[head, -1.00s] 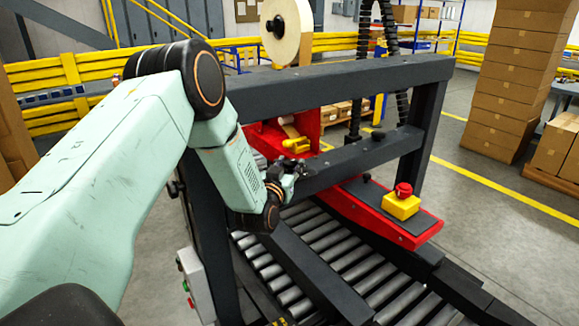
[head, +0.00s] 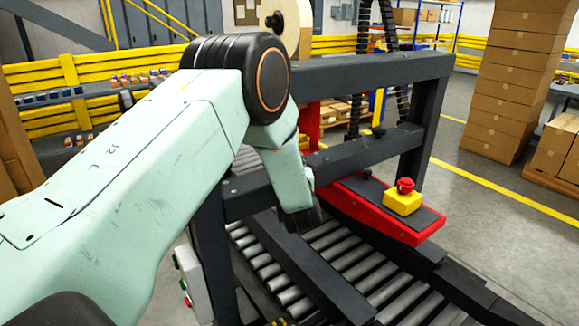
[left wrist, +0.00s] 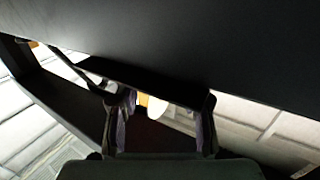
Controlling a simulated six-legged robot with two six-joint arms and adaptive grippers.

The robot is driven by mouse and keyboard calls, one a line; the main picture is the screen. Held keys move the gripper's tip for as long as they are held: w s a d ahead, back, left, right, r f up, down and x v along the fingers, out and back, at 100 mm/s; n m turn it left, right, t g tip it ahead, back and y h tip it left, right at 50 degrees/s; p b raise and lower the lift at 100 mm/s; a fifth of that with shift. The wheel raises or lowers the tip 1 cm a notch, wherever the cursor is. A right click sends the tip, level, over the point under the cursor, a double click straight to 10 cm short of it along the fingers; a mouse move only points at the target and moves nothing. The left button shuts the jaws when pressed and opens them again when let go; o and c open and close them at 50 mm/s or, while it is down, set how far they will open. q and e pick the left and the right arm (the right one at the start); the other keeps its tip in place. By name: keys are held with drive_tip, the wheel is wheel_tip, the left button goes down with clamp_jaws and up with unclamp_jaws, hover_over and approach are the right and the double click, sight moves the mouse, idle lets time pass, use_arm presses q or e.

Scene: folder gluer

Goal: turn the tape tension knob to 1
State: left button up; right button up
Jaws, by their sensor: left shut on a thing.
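No dial or number is readable. A small black knob (head: 378,132) sits on the dark cross beam (head: 365,150), right of my arm. My right gripper is not in view.
The dark machine frame (head: 370,75) stands over a roller conveyor (head: 335,240). A red plate (head: 345,205) carries a yellow box with a red button (head: 403,198). A tape roll (head: 290,25) is above the frame. Stacked cartons (head: 515,70) stand at the back right.

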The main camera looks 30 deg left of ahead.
use_arm(q)
drive_tip(key=n+g+y, duration=0.1)
drive_tip(key=n+g+y+b, duration=0.1)
drive_tip(key=g, duration=0.1)
drive_tip(key=n+g+y+b, duration=0.1)
drive_tip(key=n+y, duration=0.1)
drive_tip(key=shift+w+d+g, duration=0.3)
drive_tip(key=n+g+y+b, duration=0.1)
drive_tip(key=n+g+b, duration=0.1)
drive_tip(key=g, duration=0.1)
drive_tip(key=shift+w+y+b, duration=0.1)
drive_tip(key=shift+y+b, duration=0.3)
drive_tip(key=n+g+b, duration=0.2)
drive_tip(key=shift+w+g+y+b, duration=0.1)
drive_tip(key=shift+g+y+b, duration=0.2)
drive_tip(key=shift+y+b, duration=0.1)
drive_tip(key=n+g+b, duration=0.1)
drive_tip(key=g+b, duration=0.1)
drive_tip(key=b, duration=0.1)
drive_tip(key=shift+w+n+g+b, duration=0.1)
drive_tip(key=shift+n+g+b, duration=0.2)
drive_tip(key=shift+g, duration=0.1)
drive_tip(key=shift+r+n+g+b, duration=0.15)
drive_tip(key=shift+n+g+b, duration=0.25)
drive_tip(key=shift+b, duration=0.45)
drive_tip(key=shift+r, duration=0.2)
